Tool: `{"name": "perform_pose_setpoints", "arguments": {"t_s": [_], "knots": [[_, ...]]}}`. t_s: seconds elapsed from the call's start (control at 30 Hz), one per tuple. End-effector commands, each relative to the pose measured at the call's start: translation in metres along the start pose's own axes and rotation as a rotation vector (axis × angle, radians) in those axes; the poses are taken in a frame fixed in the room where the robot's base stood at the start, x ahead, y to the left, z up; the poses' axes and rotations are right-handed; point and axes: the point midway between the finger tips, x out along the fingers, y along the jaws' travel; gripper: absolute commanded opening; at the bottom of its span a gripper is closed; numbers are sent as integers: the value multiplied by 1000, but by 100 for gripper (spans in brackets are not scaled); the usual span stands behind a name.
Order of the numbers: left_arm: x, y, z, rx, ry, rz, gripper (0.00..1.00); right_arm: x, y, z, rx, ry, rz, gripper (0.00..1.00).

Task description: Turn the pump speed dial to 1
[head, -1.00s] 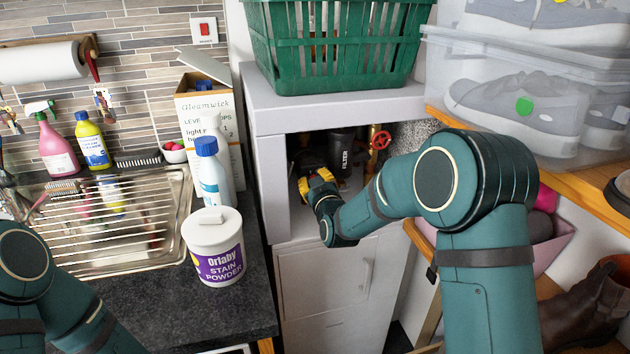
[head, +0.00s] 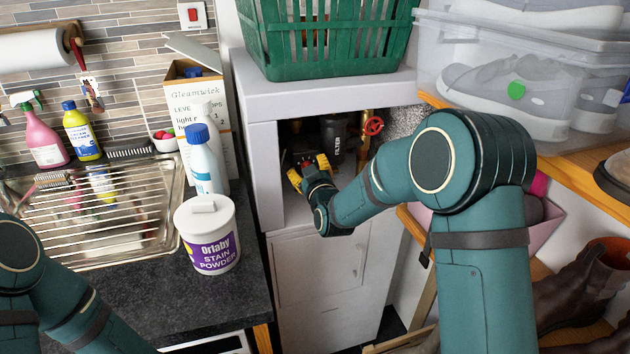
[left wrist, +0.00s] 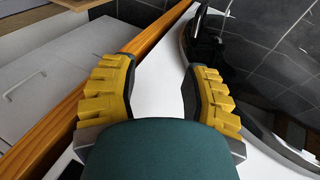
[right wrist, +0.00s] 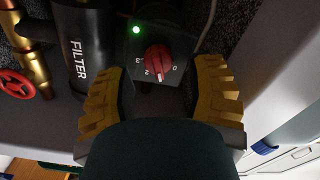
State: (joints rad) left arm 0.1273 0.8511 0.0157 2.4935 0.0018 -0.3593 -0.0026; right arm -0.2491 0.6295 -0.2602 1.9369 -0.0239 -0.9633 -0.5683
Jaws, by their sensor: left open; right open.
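The pump speed dial is a red knob (right wrist: 158,62) on a dark control box (right wrist: 176,45) with a lit green lamp. The numbers 3, 2 and 0 show around it in the right wrist view. The knob's lower end lies between the 2 and the 0; I cannot read a 1 there. My right gripper (right wrist: 160,82) is open, its yellow fingers apart on either side of the box, not touching the knob. In the head view the right gripper (head: 310,174) is inside the cabinet opening. My left gripper (left wrist: 160,85) is open and empty.
A black filter cylinder (right wrist: 82,50) and a red valve wheel (right wrist: 16,84) on a brass pipe stand left of the box. The grey cabinet (head: 262,160) walls the opening. A green basket (head: 330,40) stands on top. A stain powder tub (head: 207,235) is on the counter.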

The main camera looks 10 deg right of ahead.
Motion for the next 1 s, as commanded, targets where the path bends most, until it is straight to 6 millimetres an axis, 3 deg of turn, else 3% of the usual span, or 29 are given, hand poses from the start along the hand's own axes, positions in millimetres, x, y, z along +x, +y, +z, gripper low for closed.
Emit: {"name": "perform_pose_setpoints", "arguments": {"t_s": [0.5, 0.7, 1.0], "knots": [[0, 0, 0, 0, 0, 0, 47, -92, 0, -1, 0, 1, 0, 54], [0, 0, 0, 0, 0, 0, 47, -108, 0, -1, 0, 2, 0, 54], [0, 0, 0, 0, 0, 0, 47, -110, 0, -1, 0, 3, 1, 54]]}}
